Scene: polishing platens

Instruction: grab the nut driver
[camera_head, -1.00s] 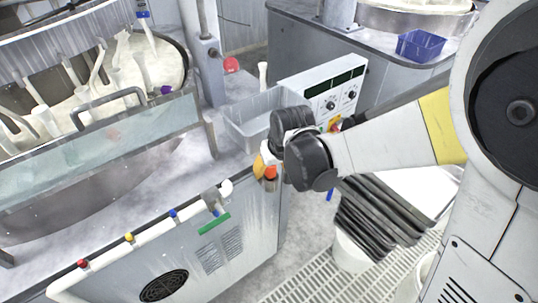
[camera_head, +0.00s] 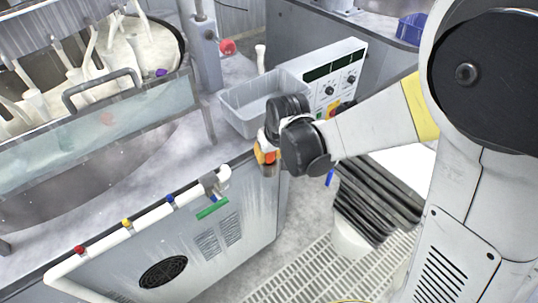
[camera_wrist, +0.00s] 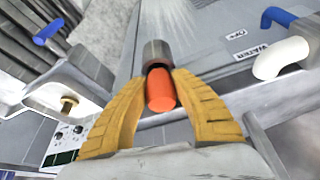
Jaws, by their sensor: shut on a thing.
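The nut driver (camera_wrist: 160,92) shows in the wrist view as a red-orange cylinder with a grey metal collar on its far end. My gripper (camera_wrist: 162,75) has its two yellow ribbed fingers closed around it, one on each side. In the head view my gripper (camera_head: 264,152) is at the front corner of the grey polishing machine, beside the grey bin. A short grey cylinder, apparently the nut driver's end (camera_head: 268,170), pokes out below the fingers there. The rest of the tool is hidden by the fingers and wrist.
The grey bin (camera_head: 238,117) and a white control box (camera_head: 318,66) stand just behind my gripper. A white pipe with coloured valves (camera_head: 148,220) runs along the machine's front edge. A white bucket (camera_head: 350,241) stands on the floor grating at right.

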